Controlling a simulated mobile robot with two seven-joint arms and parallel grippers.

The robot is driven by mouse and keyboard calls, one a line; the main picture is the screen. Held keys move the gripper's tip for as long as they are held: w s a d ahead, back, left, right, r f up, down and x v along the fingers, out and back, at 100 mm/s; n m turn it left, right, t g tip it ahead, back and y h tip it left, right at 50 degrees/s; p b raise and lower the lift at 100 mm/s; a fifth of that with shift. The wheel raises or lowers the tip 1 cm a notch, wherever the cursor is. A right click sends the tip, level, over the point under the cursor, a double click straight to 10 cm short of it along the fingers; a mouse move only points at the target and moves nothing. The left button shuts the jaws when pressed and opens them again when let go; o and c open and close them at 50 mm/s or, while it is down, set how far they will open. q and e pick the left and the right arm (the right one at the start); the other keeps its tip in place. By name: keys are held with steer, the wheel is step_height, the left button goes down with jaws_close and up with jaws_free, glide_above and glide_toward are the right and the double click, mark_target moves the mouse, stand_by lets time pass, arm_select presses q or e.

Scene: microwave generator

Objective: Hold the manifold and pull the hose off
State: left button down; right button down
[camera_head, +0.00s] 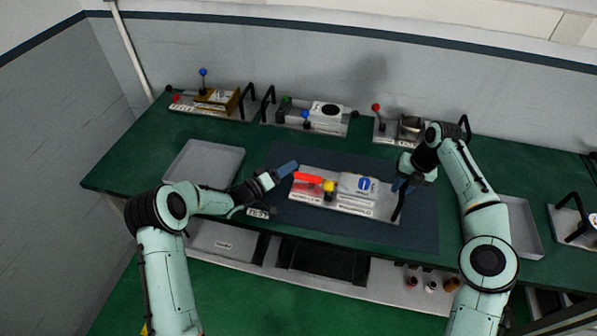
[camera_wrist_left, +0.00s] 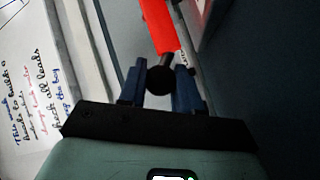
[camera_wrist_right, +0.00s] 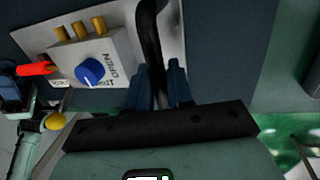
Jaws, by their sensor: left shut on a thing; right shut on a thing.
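The manifold (camera_head: 360,186) is a light block with a blue knob on a pale base plate (camera_head: 320,199); the right wrist view shows its brass fittings and OPEN label (camera_wrist_right: 95,55). A red piece, seemingly the hose (camera_head: 310,182), lies at its left. My left gripper (camera_head: 286,169) is shut on the black ball end (camera_wrist_left: 159,80) of the dark rod leading out of the red piece (camera_wrist_left: 160,25). My right gripper (camera_head: 402,181) is shut around the plate's black handle (camera_wrist_right: 150,40) at the right. Whether red piece and manifold touch is unclear.
A blue mat (camera_head: 425,232) lies under the plate on the green bench. Grey trays (camera_head: 203,162) (camera_head: 522,228) stand left and right. Several devices with knobs and handles (camera_head: 325,115) line the back. A written card (camera_wrist_left: 28,85) is left of the plate.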

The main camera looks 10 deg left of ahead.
arm_select(q)
steer(key=shift+a+f, duration=0.1)
steer(key=shift+a, duration=0.7)
arm_select(e)
steer(key=shift+d+f, duration=0.35)
arm_select(q)
steer(key=c, duration=0.8)
jaws_free()
arm_select(e)
steer(key=shift+a, duration=0.1)
arm_select(q)
steer(key=v, duration=1.2)
steer(key=shift+s, duration=0.1)
arm_select(e)
steer(key=shift+a, duration=0.15)
